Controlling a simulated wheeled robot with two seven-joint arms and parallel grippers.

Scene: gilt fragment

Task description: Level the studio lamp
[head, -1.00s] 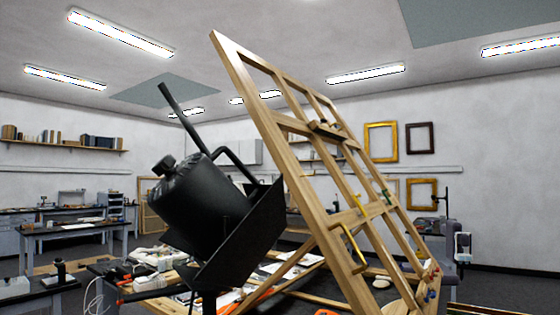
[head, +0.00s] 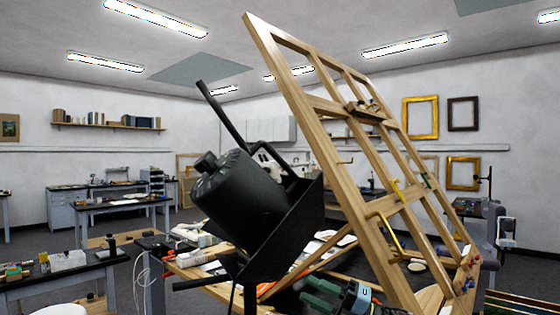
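The studio lamp (head: 240,200) is a black drum in the middle of the head view, visibly tilted, on a dark stand (head: 236,298). A flat black panel (head: 285,235) slants up to the right along its right side. A black bar (head: 220,110) sticks up and left from behind it. My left gripper is not in view.
A large wooden easel (head: 325,150) leans close on the lamp's right. A cluttered worktable (head: 195,270) lies behind and below the lamp. A pale object (head: 268,158), partly hidden, shows behind the drum.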

